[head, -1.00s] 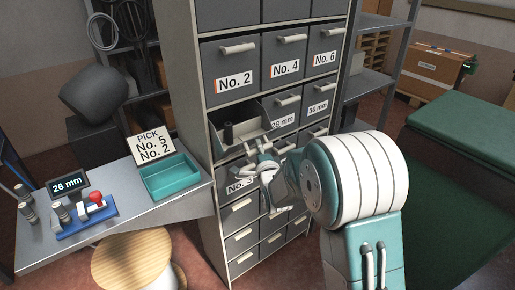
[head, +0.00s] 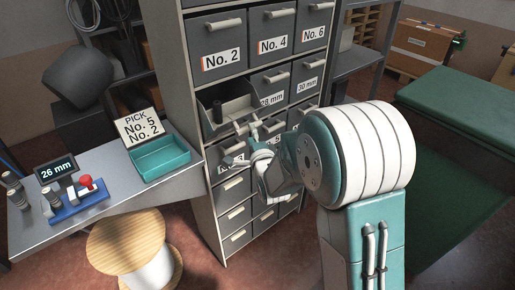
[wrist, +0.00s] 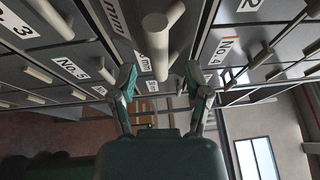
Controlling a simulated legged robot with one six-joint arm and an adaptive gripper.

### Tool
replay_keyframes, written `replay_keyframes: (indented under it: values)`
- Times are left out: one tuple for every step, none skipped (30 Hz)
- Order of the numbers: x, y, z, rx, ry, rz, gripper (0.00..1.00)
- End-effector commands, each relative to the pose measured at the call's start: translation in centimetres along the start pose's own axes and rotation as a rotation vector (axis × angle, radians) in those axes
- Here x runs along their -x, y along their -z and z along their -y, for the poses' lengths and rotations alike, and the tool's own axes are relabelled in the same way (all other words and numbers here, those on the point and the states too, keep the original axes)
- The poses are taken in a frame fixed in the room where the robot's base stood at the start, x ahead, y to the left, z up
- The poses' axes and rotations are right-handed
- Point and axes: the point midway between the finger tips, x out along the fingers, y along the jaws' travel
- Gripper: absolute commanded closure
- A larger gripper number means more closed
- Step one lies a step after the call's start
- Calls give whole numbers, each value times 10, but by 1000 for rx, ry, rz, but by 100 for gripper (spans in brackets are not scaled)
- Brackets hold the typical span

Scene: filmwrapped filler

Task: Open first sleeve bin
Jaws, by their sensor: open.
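The first sleeve bin (head: 241,103), left in its row and beside the 28 mm bin (head: 271,99), stands pulled out and tilted. A dark upright sleeve (head: 217,111) is inside it. My gripper (head: 254,130) is at the bin's lower front edge, partly hiding it. In the wrist view my open gripper (wrist: 162,88) has one finger on each side of a pale bar handle (wrist: 157,45). The handle stands just beyond the fingertips, and I see no clear contact. The label behind it ends in "mm", but its number cannot be read.
The bench at left holds a teal tray (head: 160,158), a pick card (head: 139,129) reading No. 5 and No. 2, and a 26 mm display (head: 56,168). A wooden spool (head: 127,245) stands on the floor. Closed bins surround the open one. A green-topped bench (head: 460,110) is at right.

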Motion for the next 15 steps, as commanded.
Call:
replay_keyframes:
  values:
    - [11,0,0,0,-1,0,38]
    - [17,0,0,0,-1,0,38]
    - [26,0,0,0,-2,-1,38]
    - [32,0,0,0,-1,-1,38]
    - [38,0,0,0,-2,-1,38]
    - [45,0,-1,0,-2,-1,38]
    - [50,0,-1,0,-1,-1,38]
    - [55,0,-1,0,-2,-1,38]
    - [61,0,-1,0,-2,-1,38]
    - [64,0,-1,0,-2,-1,38]
    - [67,0,-1,0,-1,-1,38]
    - [71,0,-2,0,-2,-1,38]
    - [73,0,-2,0,-2,-1,38]
    - [74,0,-1,0,-1,-1,38]
    - [75,0,-1,0,-1,-1,38]
